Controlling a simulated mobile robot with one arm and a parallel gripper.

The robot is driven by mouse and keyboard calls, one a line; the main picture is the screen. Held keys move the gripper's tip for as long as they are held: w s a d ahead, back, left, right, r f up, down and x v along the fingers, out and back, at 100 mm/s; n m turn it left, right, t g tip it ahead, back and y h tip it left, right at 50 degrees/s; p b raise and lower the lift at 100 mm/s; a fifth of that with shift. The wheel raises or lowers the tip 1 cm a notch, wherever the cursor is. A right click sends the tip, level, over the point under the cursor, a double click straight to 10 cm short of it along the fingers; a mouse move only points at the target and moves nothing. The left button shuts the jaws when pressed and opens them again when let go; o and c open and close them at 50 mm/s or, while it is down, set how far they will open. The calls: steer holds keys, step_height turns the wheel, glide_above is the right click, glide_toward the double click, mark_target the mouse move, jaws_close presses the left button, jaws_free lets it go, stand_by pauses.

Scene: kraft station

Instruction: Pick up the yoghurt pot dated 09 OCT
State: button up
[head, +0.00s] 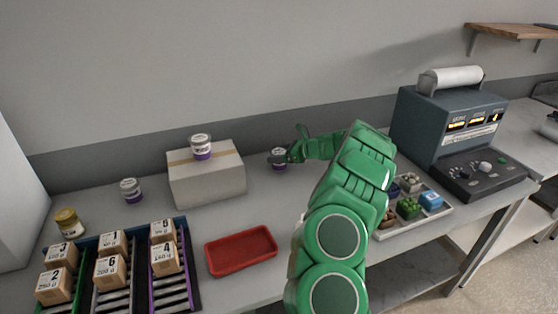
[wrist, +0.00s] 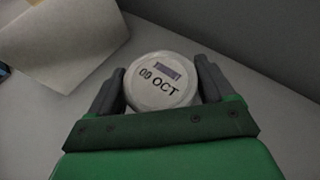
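A white-lidded yoghurt pot (wrist: 160,82) sits between the two fingers of my gripper (wrist: 160,88) in the wrist view. Its lid reads "OCT" after two digits that look like 00 or 09; I cannot tell which. The fingers are at either side of the lid, very close to it; whether they touch is unclear. In the head view this pot (head: 278,154) is at the back of the bench, right of the cardboard box, with my gripper (head: 284,157) at it. Another pot (head: 201,147) stands on the box, and one (head: 131,190) on the bench at left. Their dates are unreadable.
The cardboard box (head: 208,186) is left of my gripper. A red tray (head: 240,250) lies in front. A rack with small boxes (head: 110,272) and a yellow-lidded jar (head: 67,221) are at left. A tray of small items (head: 415,222) and a grey machine (head: 440,125) are at right.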

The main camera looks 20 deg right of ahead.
steer(key=shift+c, duration=1.2)
